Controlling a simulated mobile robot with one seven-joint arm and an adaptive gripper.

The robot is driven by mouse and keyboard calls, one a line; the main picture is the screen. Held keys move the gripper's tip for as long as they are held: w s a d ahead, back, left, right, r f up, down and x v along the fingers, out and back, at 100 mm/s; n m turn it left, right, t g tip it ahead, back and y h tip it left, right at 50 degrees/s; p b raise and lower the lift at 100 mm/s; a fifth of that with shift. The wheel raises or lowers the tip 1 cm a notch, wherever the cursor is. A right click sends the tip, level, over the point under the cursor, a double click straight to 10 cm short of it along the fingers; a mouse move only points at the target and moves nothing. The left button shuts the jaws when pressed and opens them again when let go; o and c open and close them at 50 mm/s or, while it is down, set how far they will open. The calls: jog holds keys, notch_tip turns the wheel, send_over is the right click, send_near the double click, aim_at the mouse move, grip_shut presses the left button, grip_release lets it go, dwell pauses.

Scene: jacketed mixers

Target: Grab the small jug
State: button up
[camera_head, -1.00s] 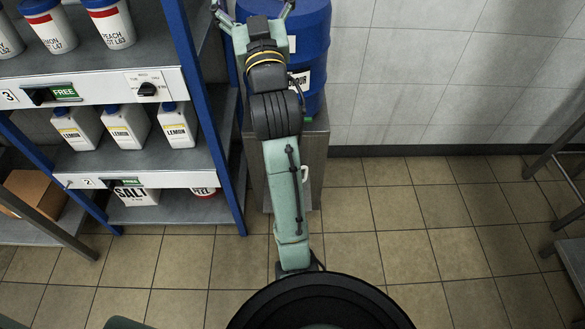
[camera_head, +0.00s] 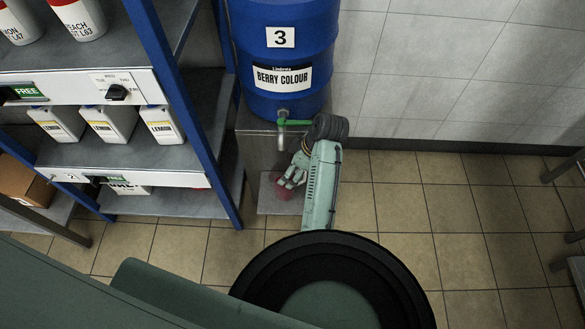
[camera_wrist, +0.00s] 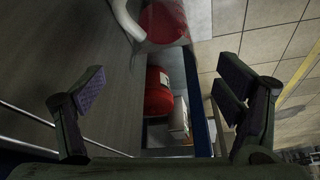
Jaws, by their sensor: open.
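The small jug (camera_head: 280,190) is reddish and see-through, and stands low under the drum's tap, partly hidden by my arm in the head view. In the wrist view, the jug (camera_wrist: 166,22) shows at the top edge, cut off by the frame, with a pale curved handle at its left. My gripper (camera_head: 290,176) is close to the jug in the head view, its fingertips hard to make out there. In the wrist view my gripper (camera_wrist: 163,92) is open, its fingers wide apart with nothing held between them. The jug lies beyond the fingertips.
A blue drum (camera_head: 286,50) labelled berry colour, with a green-handled tap (camera_head: 290,122), stands on a grey stand (camera_head: 255,145) above the jug. A blue-framed shelf (camera_head: 215,140) with white bottles is close on the left. The tiled floor (camera_head: 450,220) at right is clear.

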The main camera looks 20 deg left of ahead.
jog(key=p+x, duration=0.1)
jog(key=x, duration=0.6)
jog(key=shift+s+f, duration=0.25)
jog(key=shift+f, duration=0.05)
jog(key=c, duration=1.5)
jog(key=shift+r, duration=0.15)
jog(key=shift+c, duration=0.2)
